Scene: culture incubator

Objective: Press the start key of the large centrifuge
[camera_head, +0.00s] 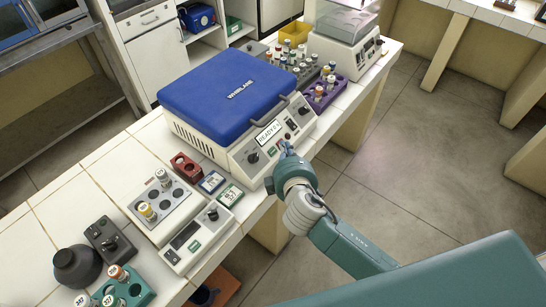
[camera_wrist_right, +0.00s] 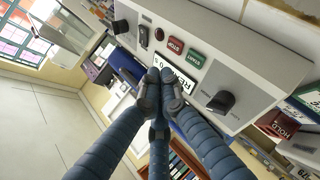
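The large centrifuge (camera_head: 215,108) has a closed blue lid and a white front panel with a display reading READY. In the right wrist view the green START key (camera_wrist_right: 195,58) sits beside the red STOP key (camera_wrist_right: 175,45), above the display (camera_wrist_right: 185,82). My right gripper (camera_head: 285,150) is in front of the panel, just below the display. In the wrist view its fingertips (camera_wrist_right: 161,76) are together, empty, and overlap the display's edge, a little left of and below START. I cannot tell whether they touch the panel. My left gripper is not in view.
Black knobs (camera_wrist_right: 220,102) flank the panel keys. A red tube block (camera_head: 186,165), small label boxes (camera_head: 230,195) and a vial device (camera_head: 160,205) stand left of the centrifuge. A purple tube rack (camera_head: 322,97) stands to its right. The floor at right is clear.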

